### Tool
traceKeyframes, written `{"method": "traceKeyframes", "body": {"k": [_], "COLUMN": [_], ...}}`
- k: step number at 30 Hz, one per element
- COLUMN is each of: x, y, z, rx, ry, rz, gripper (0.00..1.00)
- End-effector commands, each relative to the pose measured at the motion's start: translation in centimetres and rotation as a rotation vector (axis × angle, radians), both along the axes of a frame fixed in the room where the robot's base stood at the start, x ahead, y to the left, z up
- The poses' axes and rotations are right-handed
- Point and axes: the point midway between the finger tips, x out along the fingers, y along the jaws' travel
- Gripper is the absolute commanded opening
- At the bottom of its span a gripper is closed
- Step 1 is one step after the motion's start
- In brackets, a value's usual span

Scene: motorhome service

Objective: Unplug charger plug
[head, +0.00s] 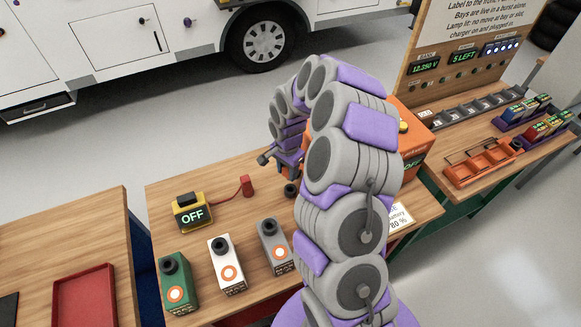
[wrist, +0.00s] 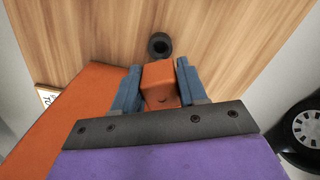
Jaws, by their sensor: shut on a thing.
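My gripper (wrist: 158,72) has its two blue fingers closed on an orange block, which looks like the charger plug (wrist: 159,85). In the head view my gripper (head: 288,163) is beside the orange box (head: 412,128), above the wooden table, and the arm hides part of it. The orange box (wrist: 85,105) also shows at the left in the wrist view. A black ring (wrist: 159,46) sits on the wood just beyond the plug. It also shows in the head view (head: 291,190). I cannot tell whether the plug is still seated in anything.
A yellow unit reading OFF (head: 190,212) has a red cable to a red block (head: 247,186). Green (head: 178,284), white (head: 227,266) and grey (head: 275,247) units stand along the table front. Another bench (head: 460,130) is at right, a red tray (head: 84,298) at left.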

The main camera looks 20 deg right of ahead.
Motion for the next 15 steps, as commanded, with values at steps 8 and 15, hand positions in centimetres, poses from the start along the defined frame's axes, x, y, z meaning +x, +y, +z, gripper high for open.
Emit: {"method": "traceKeyframes", "body": {"k": [8,15], "x": [0.0,-0.1], "y": [-0.7,-0.5], "z": [-2.7,-4.5], "rx": [0.006,0.006], "ry": [0.001,0.001], "rz": [-0.001,-0.002], "gripper": [0.0,0.0]}}
